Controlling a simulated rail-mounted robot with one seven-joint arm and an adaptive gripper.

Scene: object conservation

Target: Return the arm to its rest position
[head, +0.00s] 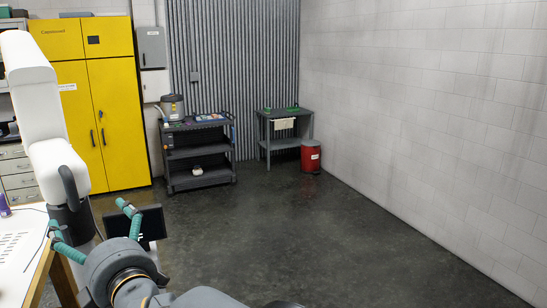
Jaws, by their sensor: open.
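My gripper (87,216) shows at the lower left of the head view. Its grey rounded body is low in the picture, and its two teal fingers stand well apart. The fingers point up and away from the camera, and nothing shows held between them. Its right finger is in front of or beside a small black panel (152,227); I cannot tell whether they touch.
A white-topped bench (18,262) is at the left edge, close to my gripper. A yellow cabinet (115,115), a dark cart (200,153), a grey table (285,127) and a red bin (311,156) stand at the back. The floor (330,235) at centre is clear.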

